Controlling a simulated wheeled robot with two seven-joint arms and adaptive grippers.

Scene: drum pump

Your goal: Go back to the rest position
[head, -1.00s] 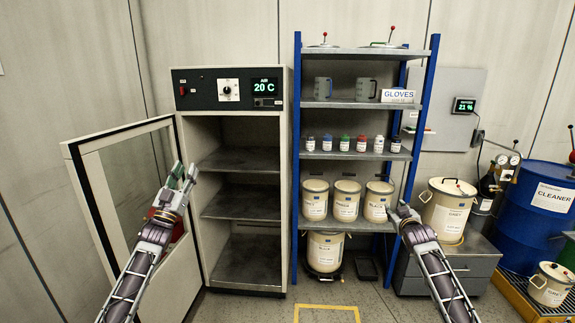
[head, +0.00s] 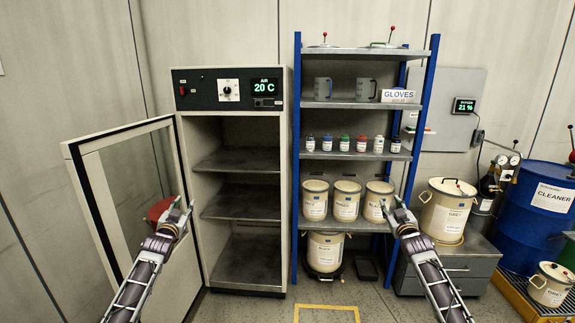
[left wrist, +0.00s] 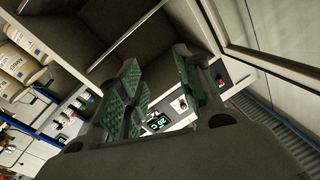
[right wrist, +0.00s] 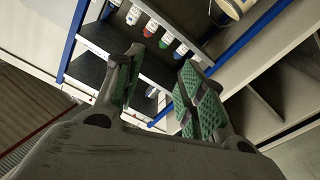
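My left gripper (head: 184,208) is in front of the open cabinet door, near its free space beside the cabinet opening. In the left wrist view (left wrist: 157,75) its two green-padded fingers stand apart with nothing between them. My right gripper (head: 393,206) is in front of the shelf's lower right, overlapping the right-hand tub in the head view. In the right wrist view (right wrist: 158,80) its fingers are also apart and empty. Both arms reach forward from the bottom of the head view.
The cabinet (head: 188,150) stands open, its glass door (head: 125,180) swung left. A blue-posted shelf (head: 360,155) holds bottles, jugs and cream tubs (head: 347,200). A larger tub (head: 446,210) sits on a grey drawer unit (head: 470,272). A blue drum (head: 525,225) stands right. Floor between the arms is clear.

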